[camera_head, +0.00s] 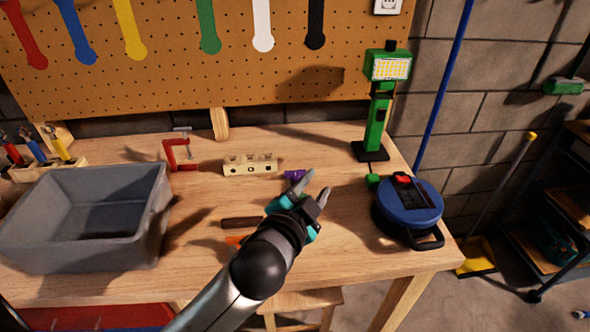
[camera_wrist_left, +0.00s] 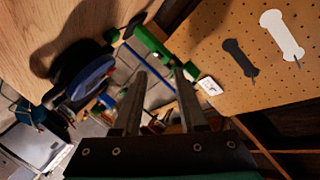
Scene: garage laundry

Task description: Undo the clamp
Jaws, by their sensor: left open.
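A red C-clamp (camera_head: 171,160) with a grey screw stands on the wooden workbench (camera_head: 330,240), behind the right end of the grey bin. It is left of a pale wooden block with holes (camera_head: 250,165). I cannot tell from here how tightly the clamp is screwed. My left gripper (camera_head: 317,184) is open and empty above the middle of the bench, well to the right of the clamp and apart from it. In the left wrist view its two fingers (camera_wrist_left: 160,78) are spread with nothing between them, and the clamp is not in view. My right gripper is not in view.
A grey bin (camera_head: 85,245) fills the bench's left side. A green work lamp (camera_head: 375,125) and a blue reel (camera_head: 407,205) stand at the right. A purple item (camera_head: 294,174) and a dark bar (camera_head: 241,222) lie near my left gripper. A pegboard (camera_head: 180,80) rises behind.

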